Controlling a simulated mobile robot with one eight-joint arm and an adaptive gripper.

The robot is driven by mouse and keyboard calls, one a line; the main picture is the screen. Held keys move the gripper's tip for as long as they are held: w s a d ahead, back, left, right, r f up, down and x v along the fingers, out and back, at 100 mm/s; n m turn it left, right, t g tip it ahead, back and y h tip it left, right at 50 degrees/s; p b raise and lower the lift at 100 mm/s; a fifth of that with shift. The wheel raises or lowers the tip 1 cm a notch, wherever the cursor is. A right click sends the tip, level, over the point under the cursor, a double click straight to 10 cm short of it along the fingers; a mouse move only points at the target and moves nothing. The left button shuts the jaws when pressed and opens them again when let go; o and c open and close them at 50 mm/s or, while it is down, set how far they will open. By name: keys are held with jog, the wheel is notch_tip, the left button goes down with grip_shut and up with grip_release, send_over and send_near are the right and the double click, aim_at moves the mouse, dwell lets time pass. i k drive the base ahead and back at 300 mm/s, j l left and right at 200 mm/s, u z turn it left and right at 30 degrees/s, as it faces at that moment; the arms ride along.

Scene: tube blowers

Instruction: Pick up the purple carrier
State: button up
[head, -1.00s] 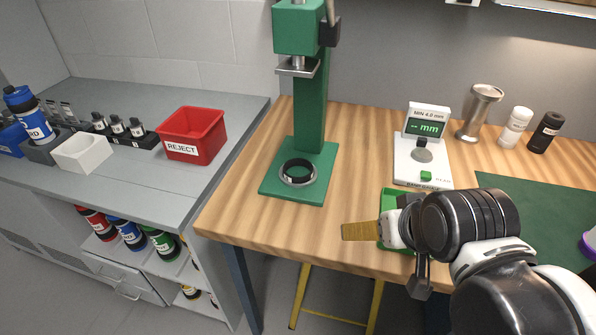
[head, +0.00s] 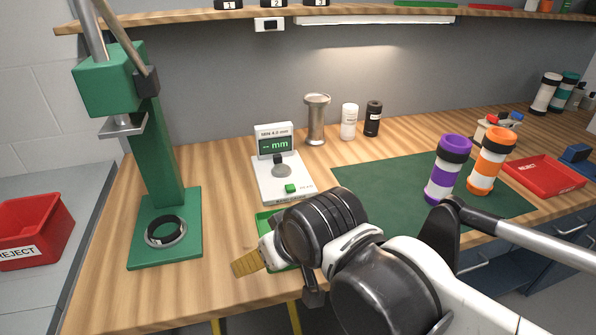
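The purple carrier (head: 445,171) is a white cylinder with purple bands and a dark collar near its top. It stands upright on the dark green mat (head: 376,178), just left of a similar orange carrier (head: 491,162). My gripper (head: 248,264) is at lower centre, left of the purple carrier and well apart from it, over the front of the wooden bench. Only a tan, finger-like part of it shows clearly. My wrist hides the rest, so its opening cannot be seen.
A green press (head: 164,213) with a dark ring on its base stands at left. A gauge (head: 281,184) with a display, a metal cup (head: 316,120) and two small bottles stand behind my gripper. A red tray (head: 545,178) lies at right. My arm crosses the lower right.

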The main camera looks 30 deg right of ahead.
aim_at(453, 150)
jog(key=z, duration=1.9)
